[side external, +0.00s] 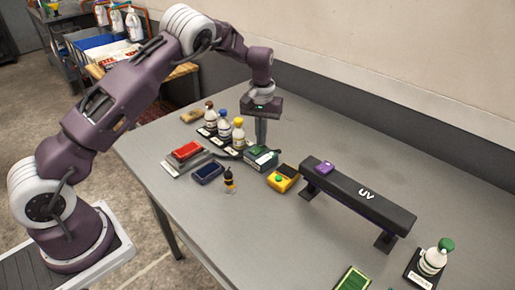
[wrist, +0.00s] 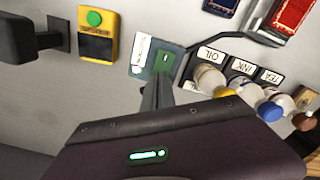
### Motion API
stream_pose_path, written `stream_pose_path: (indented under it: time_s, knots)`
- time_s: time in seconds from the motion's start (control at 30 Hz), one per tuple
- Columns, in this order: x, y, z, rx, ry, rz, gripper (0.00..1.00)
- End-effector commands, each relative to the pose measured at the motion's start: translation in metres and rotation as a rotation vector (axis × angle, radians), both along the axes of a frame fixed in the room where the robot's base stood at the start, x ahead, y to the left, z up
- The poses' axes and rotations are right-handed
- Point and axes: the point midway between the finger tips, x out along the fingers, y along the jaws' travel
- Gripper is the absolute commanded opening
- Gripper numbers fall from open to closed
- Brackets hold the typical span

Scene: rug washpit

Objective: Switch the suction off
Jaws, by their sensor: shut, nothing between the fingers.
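A grey-green switch box (side external: 262,158) with a green rocker on top and a white label stands on the table. In the wrist view the same box (wrist: 143,58) shows its green switch (wrist: 163,63) with a small light mark; the label is too small to read surely. My gripper (side external: 261,144) is shut and empty, pointing down just over the green switch. In the wrist view its fingertips (wrist: 158,84) are at the switch's near edge; I cannot tell whether they touch it.
A yellow box with a green button (side external: 282,179) and a black UV bar (side external: 360,194) on legs stand to the right. Bottles labelled OIL, INK and TEA (side external: 223,131) stand to the left, near a red pad (side external: 187,150) and a dark blue pad (side external: 207,173). The right back table is clear.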

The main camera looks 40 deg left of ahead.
Motion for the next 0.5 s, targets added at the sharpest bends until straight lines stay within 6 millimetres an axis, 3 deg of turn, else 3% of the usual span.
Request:
stream_pose_path:
  time_s: [0.5]
  knots:
    - [0.0,0.0002,-0.0079,0.0,0.0,0.0,0.0]
